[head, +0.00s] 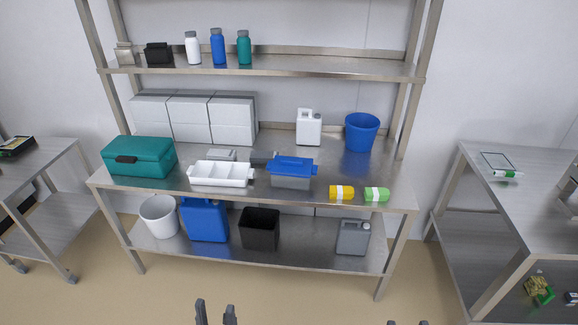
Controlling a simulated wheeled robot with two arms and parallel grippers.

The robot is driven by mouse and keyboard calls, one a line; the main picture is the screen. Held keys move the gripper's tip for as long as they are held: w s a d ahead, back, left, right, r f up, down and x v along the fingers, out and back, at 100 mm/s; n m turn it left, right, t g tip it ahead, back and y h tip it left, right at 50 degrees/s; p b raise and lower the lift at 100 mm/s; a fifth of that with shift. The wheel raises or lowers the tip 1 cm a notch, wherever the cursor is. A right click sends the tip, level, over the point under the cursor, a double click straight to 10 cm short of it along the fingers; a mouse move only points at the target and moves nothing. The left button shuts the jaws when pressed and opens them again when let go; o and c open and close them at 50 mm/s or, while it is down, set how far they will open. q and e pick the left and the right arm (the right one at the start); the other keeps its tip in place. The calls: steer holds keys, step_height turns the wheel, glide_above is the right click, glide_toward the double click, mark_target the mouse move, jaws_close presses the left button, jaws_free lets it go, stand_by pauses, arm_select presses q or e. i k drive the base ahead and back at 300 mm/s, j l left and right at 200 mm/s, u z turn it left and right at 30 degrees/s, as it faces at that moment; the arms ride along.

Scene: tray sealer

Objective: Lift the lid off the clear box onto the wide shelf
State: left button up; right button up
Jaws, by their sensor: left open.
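The clear box (290,183) stands near the front edge of the steel table, right of centre, its see-through body looking grey. Its blue lid (292,164) sits on top of it. A wide steel shelf (300,68) runs above the table's back and holds bottles at its left half; its right half is bare. Another broad shelf (290,256) lies under the table. My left gripper (215,311) is open and empty at the bottom edge, well short of the table. Only the tips of my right gripper (407,323) show at the bottom edge, apart, with nothing seen between them.
A white divided tray (221,184) stands left of the box, with a teal case (140,157) further left. Yellow (342,192) and green (376,194) rolls lie to its right. A blue bucket (362,131) and white canister (309,128) stand behind. Floor before the table is clear.

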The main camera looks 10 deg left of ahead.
mark_target(281, 164)
steer(key=i+l+u, duration=0.15)
steer(key=u, duration=0.2)
steer(key=i+l+u, duration=0.15)
steer(key=l+u, duration=0.2)
steer(key=i+l+u, duration=0.1)
steer(key=l+u, duration=0.2)
